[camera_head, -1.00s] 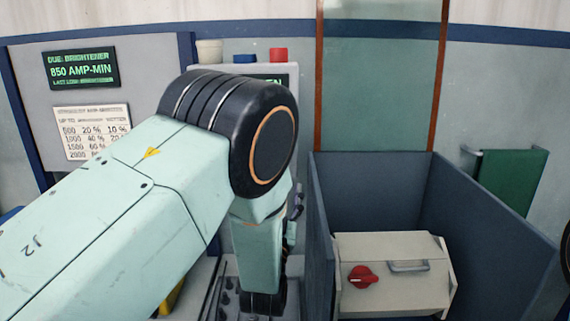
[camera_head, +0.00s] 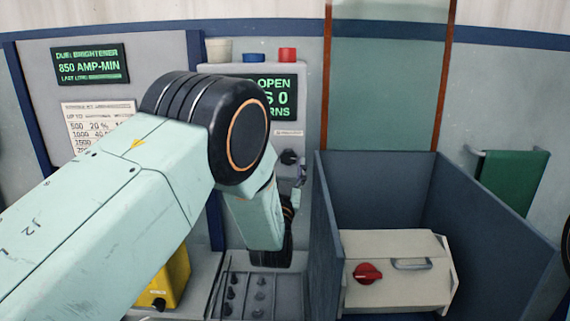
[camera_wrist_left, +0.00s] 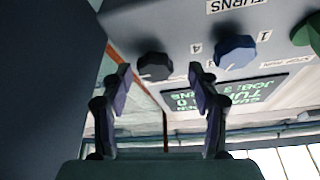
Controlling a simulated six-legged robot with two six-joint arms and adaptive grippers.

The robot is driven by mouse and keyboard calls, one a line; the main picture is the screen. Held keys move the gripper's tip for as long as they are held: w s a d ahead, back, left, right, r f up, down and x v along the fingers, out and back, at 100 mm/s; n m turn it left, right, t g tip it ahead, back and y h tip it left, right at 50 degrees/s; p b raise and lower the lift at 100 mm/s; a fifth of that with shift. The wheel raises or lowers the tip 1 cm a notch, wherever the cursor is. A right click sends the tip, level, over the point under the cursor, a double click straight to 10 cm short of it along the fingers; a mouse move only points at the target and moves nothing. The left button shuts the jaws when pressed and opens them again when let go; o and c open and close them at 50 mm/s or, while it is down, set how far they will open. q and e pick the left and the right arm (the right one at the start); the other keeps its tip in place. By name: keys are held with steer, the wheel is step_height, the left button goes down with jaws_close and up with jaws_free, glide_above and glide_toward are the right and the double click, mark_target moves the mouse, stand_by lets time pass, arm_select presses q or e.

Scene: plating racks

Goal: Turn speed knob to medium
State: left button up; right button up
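A black knob (camera_wrist_left: 154,66) and a blue knob (camera_wrist_left: 235,51) sit on a light panel in the left wrist view, which shows it upside down. A "TURNS" label and the digits 1 and 4 lie around the blue knob. A black knob (camera_head: 289,157) shows on the panel in the head view. I cannot read a speed label on any knob. My left gripper (camera_wrist_left: 163,88) is open and empty, its fingers spread apart before the panel, with the black knob seen between them. In the head view the forearm hides part of the panel. My right gripper is not in view.
A beige box (camera_head: 395,290) with a red knob (camera_head: 367,273) stands inside the blue-walled enclosure (camera_head: 380,180). A yellow container (camera_head: 170,280) and a dark tray (camera_head: 258,296) with several pegs lie below my arm. A green cloth (camera_head: 512,180) hangs at right.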

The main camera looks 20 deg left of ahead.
arm_select(q)
steer(key=shift+w+d+f, duration=0.15)
steer(key=shift+w+d, duration=0.15)
steer(key=shift+d, duration=0.05)
steer(key=c, duration=0.4)
steer(key=shift+s+a, duration=0.1)
steer(key=shift+a, duration=0.2)
steer(key=c, duration=0.5)
steer(key=shift+d, duration=0.15)
steer(key=shift+c, duration=1)
steer(key=shift+d+f+n+y+b, duration=0.15)
steer(key=shift+n+y+b, duration=0.3)
steer(key=shift+n, duration=0.25)
steer(key=n+y+b, duration=0.1)
steer(key=n, duration=0.2)
steer(key=shift+y+b, duration=0.25)
steer(key=shift+b, duration=0.05)
steer(key=n+g+y, duration=0.1)
steer(key=n, duration=0.1)
steer(key=shift+d+n+b, duration=0.1)
steer(key=shift+n+b, duration=0.2)
steer(key=shift+n, duration=0.1)
steer(key=shift+n+y, duration=0.6)
